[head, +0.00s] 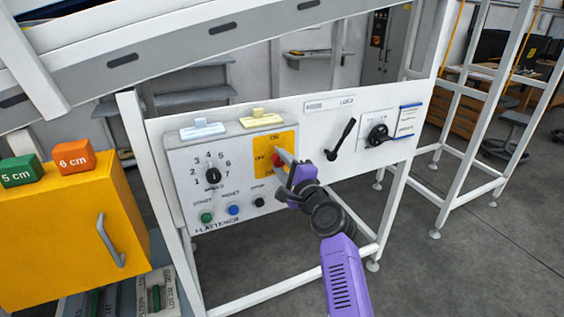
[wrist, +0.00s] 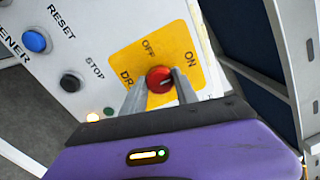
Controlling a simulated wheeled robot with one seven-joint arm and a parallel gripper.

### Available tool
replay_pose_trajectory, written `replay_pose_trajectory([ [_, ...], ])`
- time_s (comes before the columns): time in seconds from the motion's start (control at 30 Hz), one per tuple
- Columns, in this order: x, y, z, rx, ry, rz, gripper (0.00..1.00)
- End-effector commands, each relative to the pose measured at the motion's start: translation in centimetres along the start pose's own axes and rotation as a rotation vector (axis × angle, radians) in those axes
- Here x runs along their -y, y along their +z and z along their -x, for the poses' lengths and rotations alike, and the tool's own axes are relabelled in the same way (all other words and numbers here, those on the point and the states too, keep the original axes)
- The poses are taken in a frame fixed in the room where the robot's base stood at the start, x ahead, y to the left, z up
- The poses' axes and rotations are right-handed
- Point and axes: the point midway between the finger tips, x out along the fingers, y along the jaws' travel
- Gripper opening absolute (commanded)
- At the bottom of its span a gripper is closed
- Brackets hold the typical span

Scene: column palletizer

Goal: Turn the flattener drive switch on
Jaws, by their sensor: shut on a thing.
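The flattener drive switch is a red round knob (head: 277,159) on a yellow plate (head: 263,141) marked ON at the top and OFF at the left, on the right part of the flattener panel (head: 180,160). In the wrist view the red knob (wrist: 160,79) sits between my two grey fingers, with OFF and ON printed beyond it. My gripper (head: 284,162) is shut on the knob, one finger on each side; it also shows in the wrist view (wrist: 160,90). The fingers cover part of the knob, and I cannot tell which mark it points to.
The panel also holds a numbered black dial (head: 212,175) and green, blue and black (head: 259,202) buttons. A black lever (head: 341,139) and a black rotary handle (head: 379,134) are to the right. A yellow cabinet (head: 70,235) stands at left. Open floor lies at right.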

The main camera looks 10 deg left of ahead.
Motion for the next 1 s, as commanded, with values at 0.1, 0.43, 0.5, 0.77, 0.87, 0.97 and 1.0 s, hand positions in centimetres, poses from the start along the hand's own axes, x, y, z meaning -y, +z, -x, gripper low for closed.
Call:
replay_pose_trajectory([
  [0.1,0.06,-0.24,0.05,-0.004,-0.002,-0.013,0.00],
  [0.43,0.02,-0.27,0.05,-0.004,-0.002,-0.017,0.00],
  [0.5,0.02,-0.27,0.06,-0.004,-0.002,-0.017,0.37],
  [0.77,-0.01,-0.14,0.03,-0.002,-0.001,-0.015,0.57],
  [0.87,-0.01,-0.10,0.02,-0.002,0.000,-0.014,0.57],
  [0.97,-0.05,-0.08,0.17,-0.001,0.000,-0.014,0.57],
  [1.0,-0.09,-0.08,0.36,-0.001,0.000,-0.014,0.57],
])
